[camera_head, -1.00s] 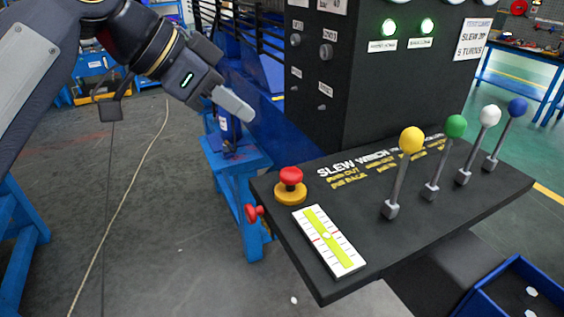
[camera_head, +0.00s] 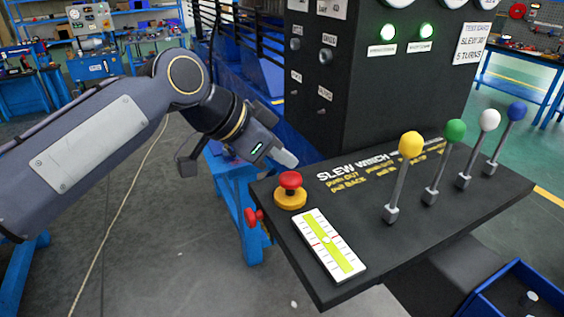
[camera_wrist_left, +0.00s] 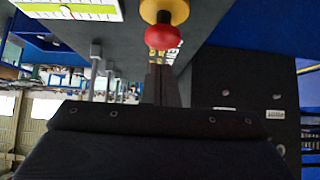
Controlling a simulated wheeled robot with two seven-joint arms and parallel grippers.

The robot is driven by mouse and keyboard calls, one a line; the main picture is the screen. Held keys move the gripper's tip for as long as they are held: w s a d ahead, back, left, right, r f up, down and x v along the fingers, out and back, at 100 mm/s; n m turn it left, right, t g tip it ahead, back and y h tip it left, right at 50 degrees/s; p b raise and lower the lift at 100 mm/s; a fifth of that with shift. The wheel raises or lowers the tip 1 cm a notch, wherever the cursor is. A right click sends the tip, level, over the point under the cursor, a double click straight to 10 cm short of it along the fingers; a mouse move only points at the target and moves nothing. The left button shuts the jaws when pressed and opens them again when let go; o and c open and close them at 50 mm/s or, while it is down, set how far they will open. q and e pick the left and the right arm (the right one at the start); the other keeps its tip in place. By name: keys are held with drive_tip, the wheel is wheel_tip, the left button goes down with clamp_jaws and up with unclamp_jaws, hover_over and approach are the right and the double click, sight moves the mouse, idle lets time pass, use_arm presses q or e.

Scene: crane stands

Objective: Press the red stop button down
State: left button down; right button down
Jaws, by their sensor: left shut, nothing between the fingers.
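The red stop button (camera_head: 290,180) is a red mushroom head on a yellow base (camera_head: 290,198), at the left end of the black console (camera_head: 350,200). It also shows at the top of the left wrist view (camera_wrist_left: 163,37). My left gripper (camera_head: 287,159) is shut and empty. In the head view its tip appears just above and behind the red button, with a small gap in the picture. In the left wrist view the fingers (camera_wrist_left: 160,85) appear just below the red head; I cannot tell whether they touch. My right gripper is not in view.
A white and yellow-green level gauge (camera_head: 329,245) lies in front of the button. Levers with yellow (camera_head: 411,145), green (camera_head: 456,130), white and blue knobs stand to the right. A dark cabinet (camera_head: 375,90) rises behind.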

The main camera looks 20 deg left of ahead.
sight(285, 178)
use_arm(q)
drive_tip(key=shift+f, duration=0.9)
